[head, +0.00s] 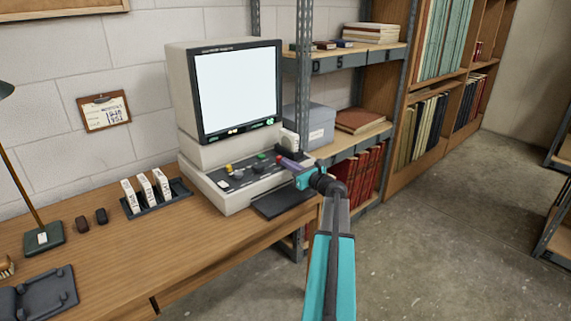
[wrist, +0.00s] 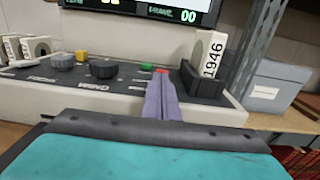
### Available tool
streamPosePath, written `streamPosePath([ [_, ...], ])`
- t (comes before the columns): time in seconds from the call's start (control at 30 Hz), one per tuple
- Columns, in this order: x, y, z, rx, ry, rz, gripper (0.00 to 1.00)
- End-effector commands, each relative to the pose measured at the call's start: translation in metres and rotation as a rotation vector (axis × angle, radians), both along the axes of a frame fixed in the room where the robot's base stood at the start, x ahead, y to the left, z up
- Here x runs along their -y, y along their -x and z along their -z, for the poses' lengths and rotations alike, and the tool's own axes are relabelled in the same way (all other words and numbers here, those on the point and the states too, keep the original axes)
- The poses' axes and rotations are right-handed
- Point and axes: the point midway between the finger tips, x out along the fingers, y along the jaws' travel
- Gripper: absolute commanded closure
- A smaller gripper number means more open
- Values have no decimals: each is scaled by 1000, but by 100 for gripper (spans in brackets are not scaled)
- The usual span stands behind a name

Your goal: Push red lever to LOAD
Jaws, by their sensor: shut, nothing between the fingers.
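The microfilm reader (head: 222,155) stands on the wooden desk, its screen lit white. Its sloped control panel also shows in the wrist view (wrist: 119,84). A small red piece (wrist: 161,71), which looks like the lever's end, shows just past my fingertips. The rest of it is hidden behind the fingers, and I cannot read a LOAD mark or tell contact. My gripper (wrist: 160,80) is shut and empty, its purple fingers over the right part of the panel. In the head view my gripper (head: 284,162) reaches in from the right.
A green button (wrist: 147,67) sits left of the fingertips, with dark knobs (wrist: 104,70) farther left. A white box marked 1946 (wrist: 213,54) stands in a holder close on the right. Shelving (head: 350,142) rises behind; more white boxes (head: 146,193) stand left on the desk.

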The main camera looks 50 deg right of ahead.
Motion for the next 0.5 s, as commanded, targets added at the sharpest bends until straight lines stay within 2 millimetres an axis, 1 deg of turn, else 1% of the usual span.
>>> streamPosePath([
  [0.03,-2,6,0,-1,0,1,100],
  [0.13,-5,17,0,-1,0,2,100],
  [0.2,-5,30,1,-1,0,6,100],
  [0.5,-14,74,2,-2,0,2,100],
])
